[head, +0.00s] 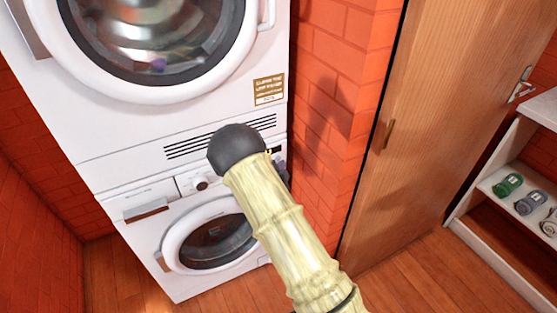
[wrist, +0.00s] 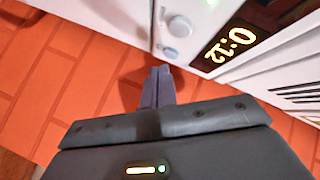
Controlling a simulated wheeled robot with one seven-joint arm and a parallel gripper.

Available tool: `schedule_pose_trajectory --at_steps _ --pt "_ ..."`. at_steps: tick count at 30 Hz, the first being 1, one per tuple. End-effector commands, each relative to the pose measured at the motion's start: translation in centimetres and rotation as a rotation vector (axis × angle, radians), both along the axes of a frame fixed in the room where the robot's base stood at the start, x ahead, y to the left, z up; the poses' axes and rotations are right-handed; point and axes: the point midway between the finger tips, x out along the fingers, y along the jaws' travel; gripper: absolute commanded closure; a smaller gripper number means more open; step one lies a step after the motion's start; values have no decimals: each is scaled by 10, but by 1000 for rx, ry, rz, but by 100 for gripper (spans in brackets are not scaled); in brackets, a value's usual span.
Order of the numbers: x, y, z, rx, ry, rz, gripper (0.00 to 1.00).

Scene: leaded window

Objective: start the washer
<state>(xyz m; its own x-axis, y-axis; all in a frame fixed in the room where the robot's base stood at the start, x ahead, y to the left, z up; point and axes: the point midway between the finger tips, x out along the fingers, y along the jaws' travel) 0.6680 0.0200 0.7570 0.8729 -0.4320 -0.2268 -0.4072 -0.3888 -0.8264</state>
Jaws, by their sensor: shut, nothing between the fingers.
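The washer (head: 150,240) is the lower of two stacked white machines in the head view. It has a round glass door (head: 215,243), a drawer at the left and a dial (head: 201,183) on its panel. My arm covers the panel's right part. In the wrist view its lit display (wrist: 232,45) reads 0:12, upside down. Beside it are a larger round button (wrist: 180,27) and a smaller one (wrist: 170,53). My gripper (wrist: 158,73) is shut and empty, its tips just beside the smaller button. I cannot tell whether they touch it.
The upper machine (head: 190,125), with a large round door, stands on the washer. An orange brick wall (head: 335,110) is close on the right. Beyond it are a wooden door (head: 440,120) and a white shelf (head: 490,240) with small items. The wooden floor in front shows some free room.

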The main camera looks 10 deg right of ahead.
Motion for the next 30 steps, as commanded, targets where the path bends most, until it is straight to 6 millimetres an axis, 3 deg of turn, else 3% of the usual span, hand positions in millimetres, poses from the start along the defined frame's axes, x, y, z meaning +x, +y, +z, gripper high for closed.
schedule_pose_trajectory --at_steps 30 --pt "10 4 0 0 0 0 100"
